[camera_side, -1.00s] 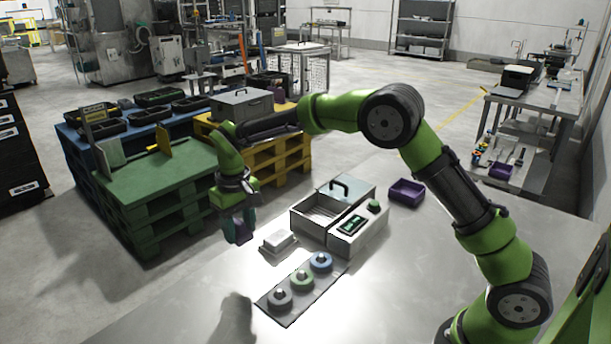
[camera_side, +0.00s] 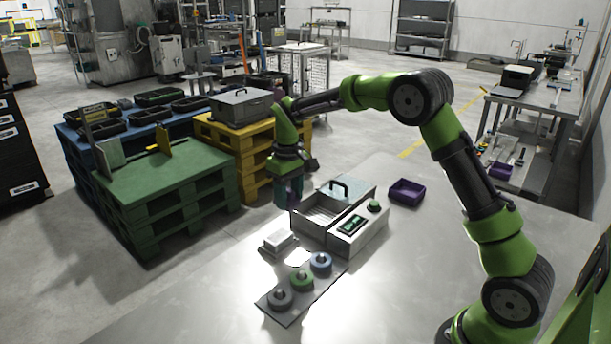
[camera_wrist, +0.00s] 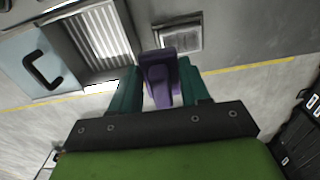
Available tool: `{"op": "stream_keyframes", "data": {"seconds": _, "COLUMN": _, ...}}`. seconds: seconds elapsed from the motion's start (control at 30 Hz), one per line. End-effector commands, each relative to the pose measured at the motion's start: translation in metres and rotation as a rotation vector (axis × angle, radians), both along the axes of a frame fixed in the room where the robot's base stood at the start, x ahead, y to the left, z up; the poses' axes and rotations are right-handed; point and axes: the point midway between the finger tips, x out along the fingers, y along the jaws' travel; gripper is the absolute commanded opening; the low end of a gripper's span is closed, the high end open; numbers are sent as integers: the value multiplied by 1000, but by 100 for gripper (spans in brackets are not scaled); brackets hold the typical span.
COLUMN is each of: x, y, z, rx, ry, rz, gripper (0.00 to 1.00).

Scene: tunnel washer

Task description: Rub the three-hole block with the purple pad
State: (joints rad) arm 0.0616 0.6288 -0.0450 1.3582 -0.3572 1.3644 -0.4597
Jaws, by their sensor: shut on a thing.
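My gripper (camera_side: 290,200) is shut on the purple pad, above or behind the left end of the open washer box. In the wrist view the purple pad (camera_wrist: 160,75) is between the teal fingers of my gripper (camera_wrist: 161,90). A pale, low block (camera_side: 278,241) lies on the table left of the washer. It also shows in the wrist view as a pale rectangle (camera_wrist: 180,37), beyond the pad and apart from it. I cannot make out holes in it, so I cannot tell whether it is the three-hole block.
The washer (camera_side: 345,238) has a ribbed open basin (camera_wrist: 100,35) and a raised lid with a black handle (camera_wrist: 42,68). A plate with grey, green and blue rings (camera_side: 301,281) lies in front. A purple tray (camera_side: 406,194) stands right.

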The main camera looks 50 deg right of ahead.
Motion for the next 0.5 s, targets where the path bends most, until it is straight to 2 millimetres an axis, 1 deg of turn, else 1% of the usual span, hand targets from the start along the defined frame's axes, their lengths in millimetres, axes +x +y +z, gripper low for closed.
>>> {"op": "stream_keyframes", "data": {"seconds": 0.5, "x": 0, "y": 1, "z": -45, "rx": 0, "ry": 2, "rz": -1, "gripper": 22}}
